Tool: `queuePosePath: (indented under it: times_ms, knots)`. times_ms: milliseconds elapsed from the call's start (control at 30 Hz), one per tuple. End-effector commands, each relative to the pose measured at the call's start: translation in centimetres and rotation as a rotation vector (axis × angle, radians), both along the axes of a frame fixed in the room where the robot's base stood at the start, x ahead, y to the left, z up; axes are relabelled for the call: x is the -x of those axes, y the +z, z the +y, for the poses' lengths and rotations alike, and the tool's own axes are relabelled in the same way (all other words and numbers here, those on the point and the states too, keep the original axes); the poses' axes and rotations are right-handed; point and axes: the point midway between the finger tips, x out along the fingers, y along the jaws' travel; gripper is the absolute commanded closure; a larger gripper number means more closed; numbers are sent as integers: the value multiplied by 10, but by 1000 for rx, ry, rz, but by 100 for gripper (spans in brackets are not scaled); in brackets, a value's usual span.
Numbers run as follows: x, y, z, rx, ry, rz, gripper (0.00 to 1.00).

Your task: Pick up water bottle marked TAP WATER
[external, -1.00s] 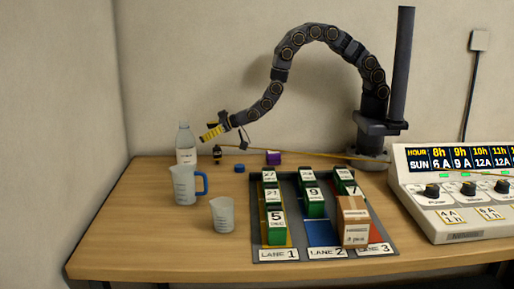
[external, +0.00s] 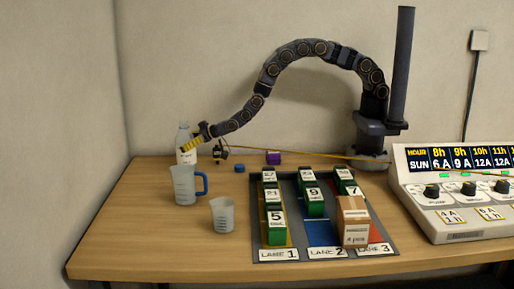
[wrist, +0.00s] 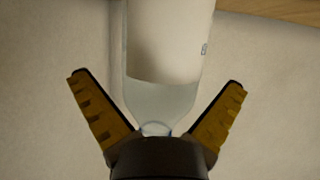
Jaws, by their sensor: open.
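The clear water bottle with a white label (external: 183,130) stands upright at the back left of the table. The label's writing is too small to read. My gripper (external: 188,146) is at the bottle's upper part in the external view and partly covers it. In the wrist view the bottle (wrist: 160,95) lies between the two spread yellow fingers of my gripper (wrist: 160,100), with gaps on both sides. My gripper is open and holds nothing.
A measuring jug with a blue handle (external: 184,185) stands in front of the bottle, and a small beaker (external: 222,215) nearer the front. A blue cap (external: 239,168) and purple box (external: 273,158) lie to the right. The lane tray (external: 285,240) holds several numbered blocks.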

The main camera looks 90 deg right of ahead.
Motion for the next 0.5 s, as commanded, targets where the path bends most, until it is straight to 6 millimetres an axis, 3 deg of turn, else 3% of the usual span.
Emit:
queuePosePath:
  times_ms: [100,233,267,500]
  knots:
    - [0,0,0,0,0,0,0]
    - [0,0,0,0,0,0,55]
    - [0,0,0,0,0,0,62]
    - [0,1,0,-1,0,-1,64]
